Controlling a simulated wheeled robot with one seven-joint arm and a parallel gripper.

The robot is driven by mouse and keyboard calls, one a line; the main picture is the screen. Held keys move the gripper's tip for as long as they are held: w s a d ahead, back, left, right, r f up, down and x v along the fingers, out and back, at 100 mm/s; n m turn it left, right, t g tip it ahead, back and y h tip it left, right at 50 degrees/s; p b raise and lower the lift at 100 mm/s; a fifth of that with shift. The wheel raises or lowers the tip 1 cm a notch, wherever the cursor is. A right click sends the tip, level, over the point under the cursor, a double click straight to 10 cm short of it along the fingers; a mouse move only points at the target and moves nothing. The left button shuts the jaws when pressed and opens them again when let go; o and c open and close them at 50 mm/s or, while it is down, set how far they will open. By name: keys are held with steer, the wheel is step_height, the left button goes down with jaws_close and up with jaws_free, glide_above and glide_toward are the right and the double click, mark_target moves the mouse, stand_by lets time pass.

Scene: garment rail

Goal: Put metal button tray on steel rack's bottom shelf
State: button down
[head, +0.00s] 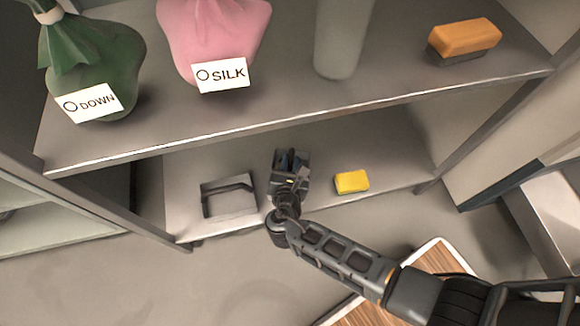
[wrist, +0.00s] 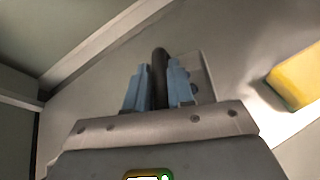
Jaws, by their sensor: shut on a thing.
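The metal button tray, a small grey box with a dark upright handle, is at my gripper (head: 290,172) in the head view. In the wrist view the tray (wrist: 206,75) shows partly behind the blue fingers (wrist: 158,88), which are shut on its dark handle. My gripper hides much of it. The tray is within the bottom bay of the steel rack (head: 300,128), over the bottom shelf (head: 390,150). I cannot tell whether its base touches the shelf.
A grey square-framed item (head: 228,197) with a dark bar is left of my gripper on the bottom shelf. A yellow block (head: 351,181) is close on the right. The upper shelf holds a green sack (head: 95,65), a pink sack (head: 214,35), a grey cylinder (head: 342,40) and an orange-topped brush (head: 464,41).

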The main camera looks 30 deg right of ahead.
steer(key=shift+f, duration=0.4)
steer(key=shift+f, duration=0.1)
steer(key=c, duration=1)
jaws_free()
steer(key=shift+r, duration=0.25)
steer(key=p+v, duration=0.5)
steer(key=v, duration=0.7)
steer(key=shift+f, duration=0.1)
steer(key=shift+s, duration=0.1)
